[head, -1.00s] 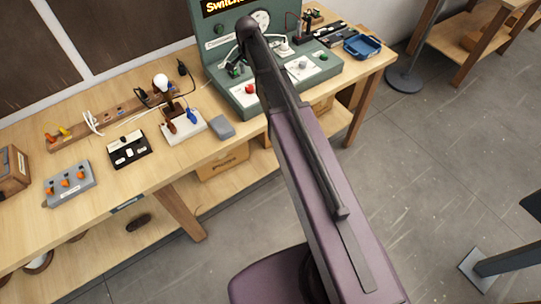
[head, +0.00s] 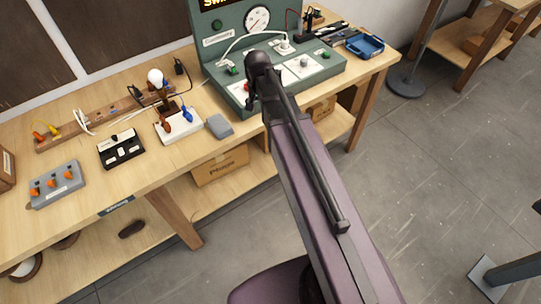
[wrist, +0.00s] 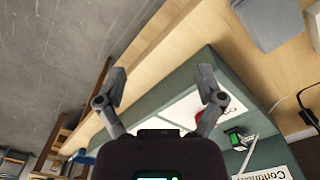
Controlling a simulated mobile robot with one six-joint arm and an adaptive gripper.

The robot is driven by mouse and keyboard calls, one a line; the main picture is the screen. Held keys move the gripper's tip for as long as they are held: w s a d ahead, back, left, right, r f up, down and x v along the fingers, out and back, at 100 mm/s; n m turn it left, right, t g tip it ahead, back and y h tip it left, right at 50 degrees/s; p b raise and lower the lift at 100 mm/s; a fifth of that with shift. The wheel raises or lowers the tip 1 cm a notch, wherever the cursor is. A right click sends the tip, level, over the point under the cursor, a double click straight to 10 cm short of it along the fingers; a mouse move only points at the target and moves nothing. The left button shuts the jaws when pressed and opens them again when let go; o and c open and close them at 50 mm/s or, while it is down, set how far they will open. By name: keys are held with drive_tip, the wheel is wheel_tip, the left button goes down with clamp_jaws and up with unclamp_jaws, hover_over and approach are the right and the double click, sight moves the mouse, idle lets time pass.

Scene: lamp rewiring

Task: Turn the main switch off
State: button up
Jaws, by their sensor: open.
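A green test panel (head: 322,70) stands on the bench, with a dial, a white cable, a green rocker (head: 235,70), a red control (head: 246,87) and a white plate with a knob (head: 304,63). I cannot read a label that marks one as the main switch. In the wrist view, my gripper (wrist: 162,72) has its fingers spread and empty over the panel's edge. The green rocker (wrist: 236,139) shows lit beyond the right finger, with a piece of red beside it. The end of my arm covers part of the panel's front in the head view.
A blue tray (head: 365,46) stands at the right. The floor in front is open.

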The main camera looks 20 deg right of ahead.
drive_tip(key=s+f+n+b, duration=0.5)
drive_tip(key=s+f+b, duration=0.2)
drive_tip(key=s, duration=0.6)
drive_tip(key=shift+s+f+n, duration=0.25)
drive_tip(key=shift+f+n, duration=0.05)
drive_tip(key=shift+f, duration=0.15)
drive_tip(key=shift+s, duration=0.1)
idle(2.0)
